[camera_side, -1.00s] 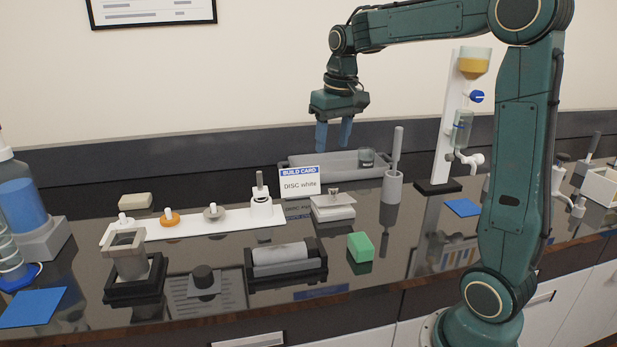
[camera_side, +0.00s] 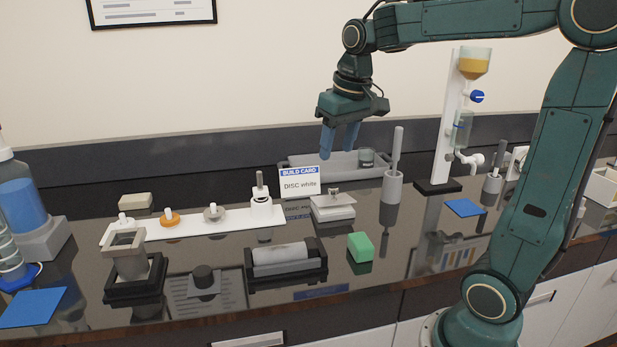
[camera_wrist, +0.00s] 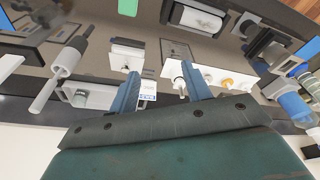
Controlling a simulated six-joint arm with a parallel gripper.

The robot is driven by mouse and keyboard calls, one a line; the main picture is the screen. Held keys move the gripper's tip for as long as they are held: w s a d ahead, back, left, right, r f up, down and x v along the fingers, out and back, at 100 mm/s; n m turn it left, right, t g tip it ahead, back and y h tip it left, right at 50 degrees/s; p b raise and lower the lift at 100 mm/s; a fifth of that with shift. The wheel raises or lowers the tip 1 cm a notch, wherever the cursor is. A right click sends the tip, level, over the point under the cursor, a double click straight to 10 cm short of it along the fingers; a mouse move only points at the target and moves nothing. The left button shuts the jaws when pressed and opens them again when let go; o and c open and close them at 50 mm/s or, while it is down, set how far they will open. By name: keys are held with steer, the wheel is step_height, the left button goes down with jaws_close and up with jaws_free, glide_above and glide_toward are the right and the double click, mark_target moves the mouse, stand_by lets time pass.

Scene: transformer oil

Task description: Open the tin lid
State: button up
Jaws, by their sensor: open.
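A small pale square box with a flat lid and a grey knob on top, which looks like the tin (camera_side: 333,212), stands on the dark bench just right of the build card. Its lid (camera_side: 333,198) sits flat on it, with no clear gap. In the wrist view the tin (camera_wrist: 127,54) shows beyond the left fingertip. My gripper (camera_side: 338,153) points down with its blue fingers apart and nothing between them. It hangs above and behind the tin, well clear of it. In the wrist view my gripper (camera_wrist: 160,70) is also empty.
The upright build card (camera_side: 299,183), reading "DISC white", stands close to the tin's left. A grey tray (camera_side: 308,162) lies behind. A tall pestle in a holder (camera_side: 393,187) stands right of the tin; a green block (camera_side: 360,246) and a dark roller cradle (camera_side: 286,270) are in front.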

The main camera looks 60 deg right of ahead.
steer(key=shift+d, duration=0.1)
steer(key=m+g+y, duration=0.1)
steer(key=m+g, duration=0.1)
steer(key=m, duration=0.1)
glide_above(334, 188)
step_height(334, 188, down, 6)
steer(key=r, duration=0.1)
steer(key=shift+s+d+f, duration=0.2)
steer(key=shift+d+f, duration=0.05)
steer(key=shift+d, duration=0.1)
steer(key=shift+f, duration=0.15)
steer(key=f, duration=1.3)
steer(key=shift+w+a+f, duration=0.2)
steer(key=shift+a+f, duration=0.05)
steer(key=shift+a, duration=0.1)
jaws_close()
